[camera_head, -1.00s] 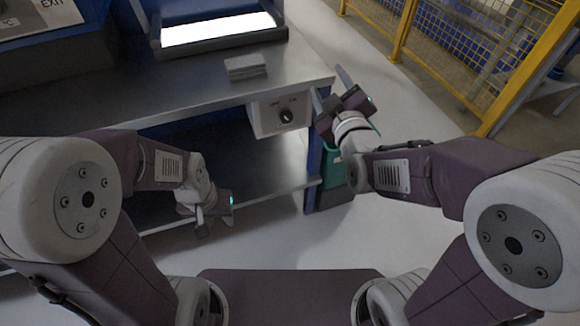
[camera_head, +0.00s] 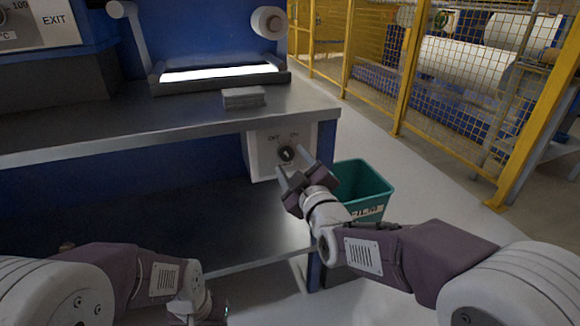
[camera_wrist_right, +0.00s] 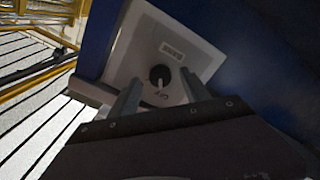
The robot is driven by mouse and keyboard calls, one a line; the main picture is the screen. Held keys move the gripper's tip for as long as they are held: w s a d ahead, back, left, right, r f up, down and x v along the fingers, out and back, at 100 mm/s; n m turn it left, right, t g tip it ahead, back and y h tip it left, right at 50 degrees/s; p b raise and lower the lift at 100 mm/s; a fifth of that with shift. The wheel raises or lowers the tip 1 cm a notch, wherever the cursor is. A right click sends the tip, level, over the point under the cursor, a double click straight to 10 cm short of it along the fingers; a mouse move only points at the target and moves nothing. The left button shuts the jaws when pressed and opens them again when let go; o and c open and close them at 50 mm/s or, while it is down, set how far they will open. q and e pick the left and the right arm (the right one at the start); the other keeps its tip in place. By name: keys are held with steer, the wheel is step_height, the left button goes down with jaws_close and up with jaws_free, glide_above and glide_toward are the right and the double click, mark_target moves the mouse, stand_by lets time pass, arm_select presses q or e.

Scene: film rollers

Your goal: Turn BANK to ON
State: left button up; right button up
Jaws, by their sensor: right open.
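A black rotary knob (camera_head: 287,153) sits on the front of a pale switch box (camera_head: 262,157) under the bench's right end. OFF is printed at the knob's upper left and ON at its upper right. The knob also shows in the right wrist view (camera_wrist_right: 160,75), beside an upside-down BANK label (camera_wrist_right: 173,50); which mark it points to is unclear. My right gripper (camera_head: 294,162) is open and empty in front of the knob. Its fingers (camera_wrist_right: 160,92) frame the knob, with contact not discernible. My left gripper (camera_head: 217,308) is low at the picture's bottom, mostly cut off.
The steel bench top (camera_head: 190,115) overhangs the box and holds a grey stack (camera_head: 243,97). A lower shelf (camera_head: 200,220) lies beneath. A green bin (camera_head: 365,185) stands on the floor behind my right arm. Yellow fencing (camera_head: 400,70) is at the right.

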mark_target(287, 154)
steer(key=shift+x, duration=1.25)
jaws_close()
steer(key=shift+m+b, duration=0.3)
steer(key=m+b, duration=0.1)
steer(key=m, duration=0.4)
steer(key=shift+f, duration=0.15)
steer(key=m+b, duration=0.1)
steer(key=m, duration=0.5)
steer(key=shift+a, duration=0.1)
steer(key=shift+m, duration=0.3)
jaws_free()
